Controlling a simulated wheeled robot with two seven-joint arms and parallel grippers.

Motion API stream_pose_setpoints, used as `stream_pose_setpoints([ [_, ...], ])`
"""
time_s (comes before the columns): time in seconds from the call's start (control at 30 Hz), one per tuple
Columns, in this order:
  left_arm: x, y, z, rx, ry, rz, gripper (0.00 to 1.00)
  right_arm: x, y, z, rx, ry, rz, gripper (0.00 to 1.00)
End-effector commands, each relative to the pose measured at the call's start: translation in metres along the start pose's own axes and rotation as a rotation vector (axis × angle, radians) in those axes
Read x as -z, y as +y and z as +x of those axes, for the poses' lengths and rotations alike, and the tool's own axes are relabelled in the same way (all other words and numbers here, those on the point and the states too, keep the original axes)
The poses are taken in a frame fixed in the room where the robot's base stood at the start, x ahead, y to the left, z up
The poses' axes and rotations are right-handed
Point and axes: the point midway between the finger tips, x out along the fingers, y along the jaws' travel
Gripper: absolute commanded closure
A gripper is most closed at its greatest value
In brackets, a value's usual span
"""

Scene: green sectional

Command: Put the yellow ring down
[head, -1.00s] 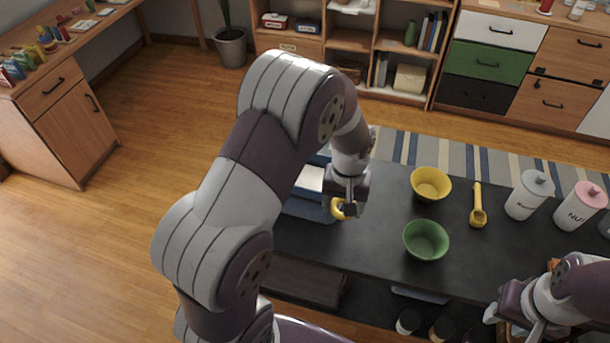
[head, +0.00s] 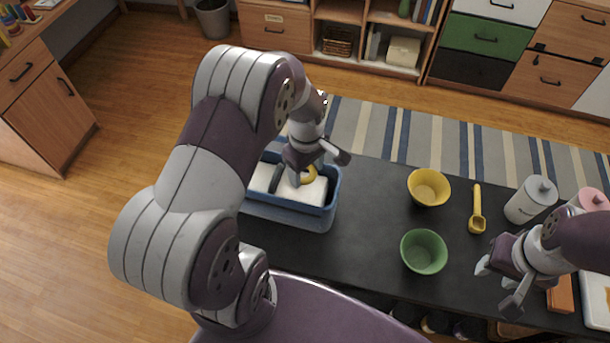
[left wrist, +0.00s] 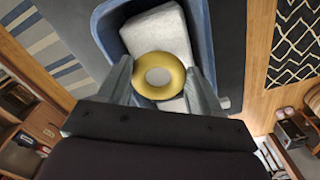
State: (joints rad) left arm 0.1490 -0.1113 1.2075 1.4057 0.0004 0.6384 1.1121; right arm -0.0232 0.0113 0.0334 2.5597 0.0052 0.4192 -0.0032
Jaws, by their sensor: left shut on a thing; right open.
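The yellow ring (left wrist: 159,75) is between the two fingers of my left gripper (left wrist: 160,84) in the left wrist view. My left gripper is shut on it, over a white block (left wrist: 158,38) in a blue bin (left wrist: 106,33). I cannot tell whether the ring touches the block. My right gripper (head: 496,285) is open and empty over the right part of the dark table.
On the dark table (head: 362,226) stand a yellow bowl (head: 428,187), a green bowl (head: 424,252), a yellow scoop (head: 477,210) and a white canister (head: 530,199). An orange block (head: 561,294) lies at the right. The table between bin and bowls is clear.

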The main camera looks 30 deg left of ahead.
Motion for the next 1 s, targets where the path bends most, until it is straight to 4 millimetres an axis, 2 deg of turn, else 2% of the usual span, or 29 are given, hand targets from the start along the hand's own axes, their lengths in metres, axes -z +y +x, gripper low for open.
stream_pose_setpoints([
  [0.1, -0.001, -0.001, 0.022, 0.003, -0.002, 0.001, 0.67, 0.000, 0.000, -0.003, 0.000, 0.000, 0.000, 0.57],
  [0.2, -0.001, -0.001, 0.032, 0.002, -0.001, 0.001, 0.67, 0.000, 0.000, -0.004, 0.000, 0.000, 0.000, 0.57],
  [0.9, -0.001, -0.001, 0.044, 0.000, 0.000, 0.001, 0.67, -0.001, 0.000, 0.003, 0.000, 0.000, 0.000, 0.57],
  [0.93, -0.001, -0.001, 0.044, 0.001, 0.000, 0.001, 0.32, 0.000, 0.000, 0.003, 0.000, 0.000, 0.000, 0.57],
  [1.0, -0.001, -0.001, 0.044, 0.001, 0.000, 0.001, 0.10, 0.000, 0.000, 0.003, 0.000, 0.000, 0.000, 0.57],
])
